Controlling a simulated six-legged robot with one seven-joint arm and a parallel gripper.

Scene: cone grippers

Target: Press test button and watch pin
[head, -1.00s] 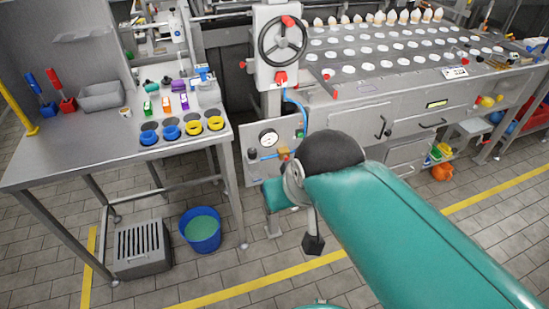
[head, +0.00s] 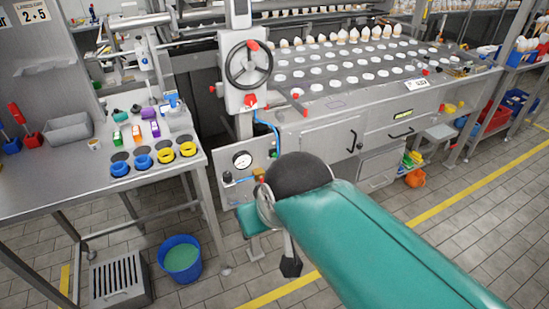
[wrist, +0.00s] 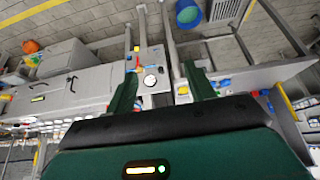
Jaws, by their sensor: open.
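A grey panel (head: 232,190) with a round white dial gauge (head: 242,159) hangs below the handwheel column. A black knob (head: 227,177) and a brass-coloured fitting (head: 259,172) sit below the gauge. I cannot tell which small part is the test button, and I cannot make out the pin. In the wrist view, which is upside down, my gripper (wrist: 161,72) is open and empty. Its two green fingers are spread, with the gauge (wrist: 150,81) showing between them, apart from the fingers. In the head view my arm hides the gripper and covers the panel's right side.
A steel table (head: 50,195) at left holds blue and yellow rings, small bottles and a grey bin (head: 68,129). A blue bucket (head: 180,258) and a grey crate (head: 120,280) stand on the floor. A handwheel (head: 249,65) and a long tray machine (head: 350,85) stand behind.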

